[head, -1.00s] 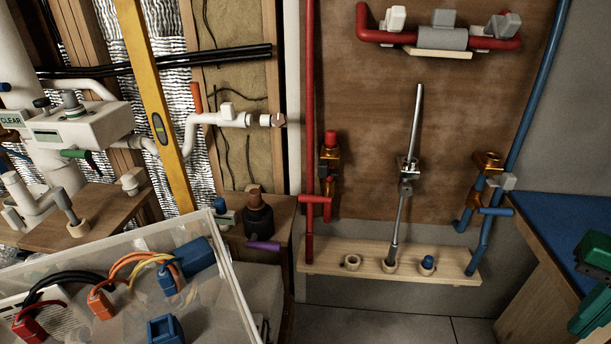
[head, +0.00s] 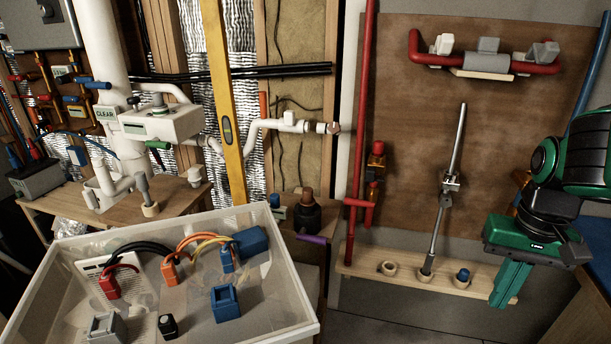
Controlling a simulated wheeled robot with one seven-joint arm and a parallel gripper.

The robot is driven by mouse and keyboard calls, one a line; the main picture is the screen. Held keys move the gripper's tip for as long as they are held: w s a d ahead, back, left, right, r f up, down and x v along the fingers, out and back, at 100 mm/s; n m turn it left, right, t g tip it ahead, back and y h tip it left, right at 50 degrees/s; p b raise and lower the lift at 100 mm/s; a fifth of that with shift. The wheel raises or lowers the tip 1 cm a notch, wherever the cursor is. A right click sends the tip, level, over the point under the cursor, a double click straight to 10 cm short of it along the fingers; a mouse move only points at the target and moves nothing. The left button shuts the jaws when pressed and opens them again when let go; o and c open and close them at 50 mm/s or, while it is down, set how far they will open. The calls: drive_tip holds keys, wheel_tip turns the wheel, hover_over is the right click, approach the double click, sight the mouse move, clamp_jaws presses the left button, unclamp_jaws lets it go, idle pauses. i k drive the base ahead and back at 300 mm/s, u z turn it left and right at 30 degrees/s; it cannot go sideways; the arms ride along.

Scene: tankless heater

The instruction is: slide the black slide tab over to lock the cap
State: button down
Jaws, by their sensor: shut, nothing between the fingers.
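A white housing (head: 165,125) with a grey cap-like top (head: 157,102) sits on the white pipework at the left. A small dark piece (head: 133,101) stands at its upper left edge. It may be the black slide tab, but it is too small to tell its shape or position. My gripper (head: 508,290) is green and hangs at the right, in front of the brown board. Its fingers are together, point down and hold nothing. It is far to the right of the housing, touching nothing that I can make out.
A clear bin (head: 300,318) with coloured connectors stands in front, below the housing. A yellow level (head: 226,100) leans against the studs. A wooden rack (head: 365,262) and red pipes (head: 366,110) lie between my gripper and the housing. A white valve pipe (head: 290,125) crosses the middle.

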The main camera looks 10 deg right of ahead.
sight(370, 177)
drive_tip(key=u, duration=1.9)
drive_tip(key=k, duration=1.1)
drive_tip(key=z, duration=1.5)
drive_tip(key=i, duration=1.2)
